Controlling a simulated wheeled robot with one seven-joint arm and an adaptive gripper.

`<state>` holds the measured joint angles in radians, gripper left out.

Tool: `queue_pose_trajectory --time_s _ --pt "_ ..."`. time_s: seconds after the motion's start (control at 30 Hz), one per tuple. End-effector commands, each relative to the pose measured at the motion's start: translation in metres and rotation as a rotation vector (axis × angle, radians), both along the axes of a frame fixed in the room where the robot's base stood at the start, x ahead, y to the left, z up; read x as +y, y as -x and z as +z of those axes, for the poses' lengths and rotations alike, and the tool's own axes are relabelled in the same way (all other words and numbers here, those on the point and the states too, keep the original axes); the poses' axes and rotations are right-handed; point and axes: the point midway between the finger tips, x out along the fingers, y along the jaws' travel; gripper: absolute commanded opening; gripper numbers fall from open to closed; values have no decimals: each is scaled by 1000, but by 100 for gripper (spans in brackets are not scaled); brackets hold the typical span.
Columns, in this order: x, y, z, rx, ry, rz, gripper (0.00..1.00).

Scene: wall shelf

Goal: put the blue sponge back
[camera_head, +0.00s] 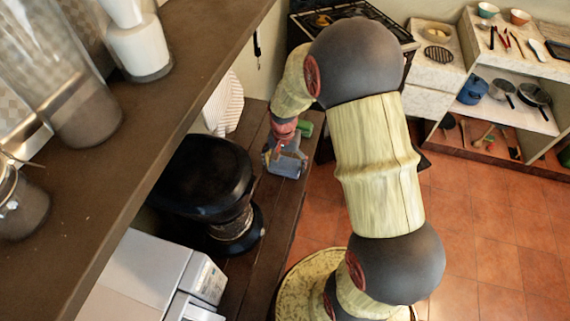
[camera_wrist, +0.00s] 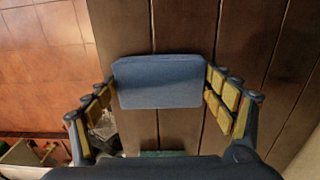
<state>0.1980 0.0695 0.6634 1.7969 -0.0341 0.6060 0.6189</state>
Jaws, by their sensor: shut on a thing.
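The blue sponge (camera_wrist: 160,95) is a flat rounded block in the middle of the wrist view. My gripper (camera_wrist: 161,80) is shut on it, with the yellow-padded fingers against its left and right ends. In the head view my gripper (camera_head: 286,158) is low over the dark plank surface (camera_head: 262,205), near its right edge. The sponge is hard to make out there. Whether the sponge touches the planks cannot be told.
A black machine (camera_head: 205,180) stands left of my gripper, with a white appliance (camera_head: 150,275) nearer. A brown shelf (camera_head: 150,150) crosses the upper left, holding a glass jar (camera_head: 75,80) and white container (camera_head: 138,45). Tiled floor (camera_head: 480,220) lies right of the plank edge.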

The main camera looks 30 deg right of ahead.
Motion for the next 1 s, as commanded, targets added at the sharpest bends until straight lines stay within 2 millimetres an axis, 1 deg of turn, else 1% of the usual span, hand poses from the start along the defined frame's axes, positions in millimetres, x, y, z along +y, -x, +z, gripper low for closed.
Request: queue_pose_trajectory --time_s 0.03,0.33,0.67,0.77,0.83,1.0 --pt "0 0 -1 0 0 0 84" --pt "0 0 -1 0 0 0 100" --pt "0 0 0 0 0 0 100" --pt "0 0 6 -1 0 0 100" --pt "0 -1 15 -2 1 0 100" --pt "1 -1 48 -4 1 0 100"
